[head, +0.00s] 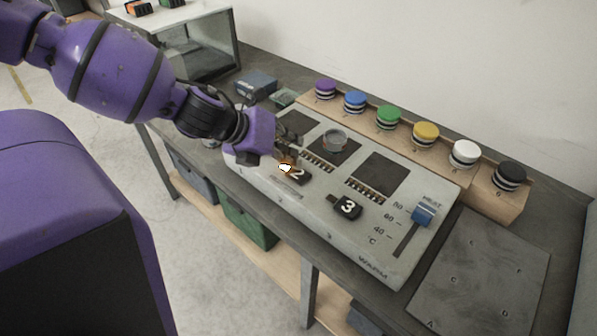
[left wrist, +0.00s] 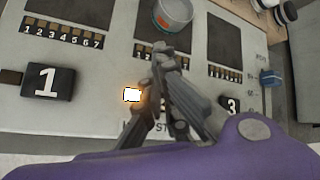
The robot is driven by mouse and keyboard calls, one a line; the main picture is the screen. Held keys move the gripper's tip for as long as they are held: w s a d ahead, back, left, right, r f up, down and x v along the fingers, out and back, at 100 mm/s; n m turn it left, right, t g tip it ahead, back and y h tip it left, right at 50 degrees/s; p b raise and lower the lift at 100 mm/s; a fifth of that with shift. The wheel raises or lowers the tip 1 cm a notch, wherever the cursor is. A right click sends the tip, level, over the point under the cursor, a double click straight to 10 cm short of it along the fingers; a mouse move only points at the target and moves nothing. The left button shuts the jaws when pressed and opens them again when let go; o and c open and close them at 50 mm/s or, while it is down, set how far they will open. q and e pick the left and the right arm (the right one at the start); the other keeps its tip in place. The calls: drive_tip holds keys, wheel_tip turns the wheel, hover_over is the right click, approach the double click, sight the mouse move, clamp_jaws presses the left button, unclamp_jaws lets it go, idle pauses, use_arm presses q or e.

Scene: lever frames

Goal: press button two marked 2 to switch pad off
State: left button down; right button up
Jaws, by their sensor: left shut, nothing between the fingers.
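The pale hot-plate unit (head: 318,215) lies on the bench with dark square pads. The black button marked 2 (head: 299,176) is on its front part, below the middle pad (head: 347,150). A small lamp (head: 285,167) beside the button glows white-orange; it also glows in the left wrist view (left wrist: 131,94). My left gripper (head: 287,158) is shut and empty, at the lamp and button 2. In the left wrist view the fingers (left wrist: 165,52) cover most of button 2. I cannot tell whether they touch it. My right gripper is not in view.
A round dish (head: 335,140) stands on the middle pad. Button 3 (head: 346,208) is right of button 2; button 1 (left wrist: 48,81) shows left in the wrist view. A blue heat slider (head: 424,214) is at the right. Several coloured knobs line the wooden strip (head: 399,146) behind.

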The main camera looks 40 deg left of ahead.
use_arm(q)
drive_tip(key=shift+f, duration=0.15)
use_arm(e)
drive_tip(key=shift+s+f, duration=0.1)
use_arm(q)
drive_tip(key=shift+f, duration=0.3)
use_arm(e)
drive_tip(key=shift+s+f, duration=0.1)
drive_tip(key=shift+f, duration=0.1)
use_arm(q)
drive_tip(key=shift+f+b, duration=0.2)
drive_tip(key=shift+b, duration=0.15)
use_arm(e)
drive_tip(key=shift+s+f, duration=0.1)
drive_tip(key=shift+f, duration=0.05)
use_arm(q)
drive_tip(key=shift+r, duration=0.1)
drive_tip(key=shift+r+p, duration=0.3)
drive_tip(key=shift+r, duration=0.3)
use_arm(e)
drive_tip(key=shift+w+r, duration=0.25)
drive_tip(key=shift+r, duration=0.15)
use_arm(q)
wheel_tip(320, 180, up, 6)
drive_tip(key=p, duration=0.2)
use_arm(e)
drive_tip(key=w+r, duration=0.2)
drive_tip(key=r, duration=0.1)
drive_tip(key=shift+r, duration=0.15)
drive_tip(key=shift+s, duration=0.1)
